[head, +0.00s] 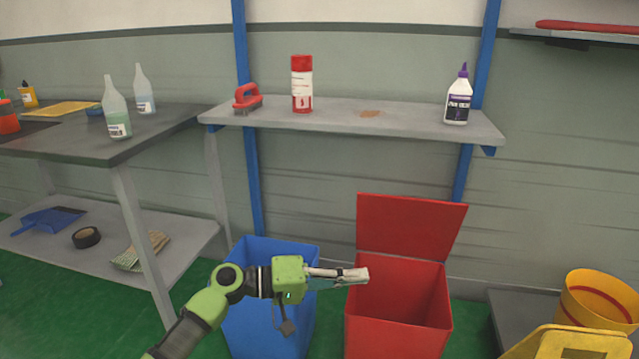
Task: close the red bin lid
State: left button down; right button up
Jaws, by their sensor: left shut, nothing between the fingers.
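The red bin (398,338) stands on the floor right of centre. Its red lid (408,226) is open, standing up and leaning slightly back at the rear edge of the bin. My left gripper (362,275) is shut and empty. In the picture it overlaps the left edge of the bin's opening, below and left of the lid; I cannot tell how high above the rim it is. My right gripper is not in the head view.
A blue bin (262,330) stands left of the red bin, partly behind my left arm. A grey wall shelf (335,115) hangs above both bins. A yellow bucket (597,299) stands at the right. A workbench (120,145) is at the left.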

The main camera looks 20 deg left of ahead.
aim_at(398, 225)
jog(key=i+j+u, duration=0.1)
jog(key=u, duration=0.3)
jog(key=i+j+u, duration=0.15)
jog(key=u, duration=0.25)
jog(key=i+j+u, duration=0.1)
jog(key=u, duration=0.25)
jog(key=i+j+z, duration=0.35)
jog(key=i+z, duration=0.15)
jog(key=i, duration=0.2)
jog(key=i+j+z, duration=0.15)
jog(key=z, duration=0.3)
jog(key=i+j+z, duration=0.2)
jog(key=z, duration=0.3)
jog(key=i+j+z, duration=0.1)
jog(key=j+z, duration=0.35)
jog(key=i+j+z, duration=0.1)
jog(key=j+z, duration=0.15)
jog(key=z, duration=0.2)
